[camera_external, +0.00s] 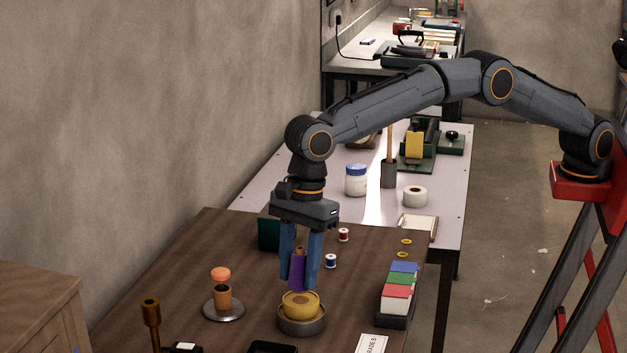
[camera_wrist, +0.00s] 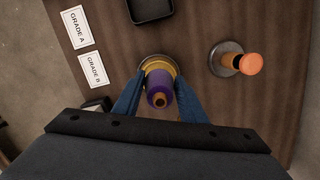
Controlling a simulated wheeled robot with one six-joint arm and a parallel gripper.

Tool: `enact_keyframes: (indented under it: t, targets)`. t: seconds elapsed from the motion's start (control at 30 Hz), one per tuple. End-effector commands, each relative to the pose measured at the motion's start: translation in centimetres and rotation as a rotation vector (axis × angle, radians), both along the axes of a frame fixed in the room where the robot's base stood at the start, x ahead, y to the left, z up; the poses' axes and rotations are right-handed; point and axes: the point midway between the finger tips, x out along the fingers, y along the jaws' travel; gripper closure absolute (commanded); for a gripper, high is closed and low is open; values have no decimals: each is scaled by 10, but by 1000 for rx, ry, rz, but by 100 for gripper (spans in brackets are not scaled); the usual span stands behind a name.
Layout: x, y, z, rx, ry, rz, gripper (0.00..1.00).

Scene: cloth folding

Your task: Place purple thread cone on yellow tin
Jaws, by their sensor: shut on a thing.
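My gripper (camera_external: 302,282) points straight down with its two blue fingers shut on the purple thread cone (camera_external: 297,272). The cone is upright and its brown top shows between the fingers. The yellow tin (camera_external: 301,305) sits in a round grey dish on the brown table, directly below the cone. In the wrist view the purple cone (camera_wrist: 158,88) hides most of the yellow tin (camera_wrist: 152,65), whose far rim shows behind it. The cone's base is at or just above the tin's top; I cannot tell whether they touch.
An orange-topped brown spool (camera_external: 222,292) stands on a grey plate to the left. A holder with coloured cards (camera_external: 397,298) is at the right. Small thread spools (camera_external: 331,261) and a dark green box (camera_external: 268,234) are behind the gripper. A black tray (camera_wrist: 150,8) lies nearby.

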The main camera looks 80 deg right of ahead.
Motion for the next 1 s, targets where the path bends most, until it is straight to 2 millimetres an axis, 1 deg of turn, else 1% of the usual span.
enact_keyframes:
  t: [0.03,0.13,0.5,0.53,0.6,0.63,0.9,1.0]
  targets:
    - [-1,0,-8,-1,2,0,88]
    - [0,0,-19,-1,1,0,88]
    - [0,0,-24,0,0,0,88]
    - [0,0,-24,-1,0,0,59]
    - [0,0,-24,0,0,0,47]
    - [0,0,-24,-1,0,0,43]
    - [0,0,-23,0,0,0,43]
    - [0,0,-19,1,-1,0,43]
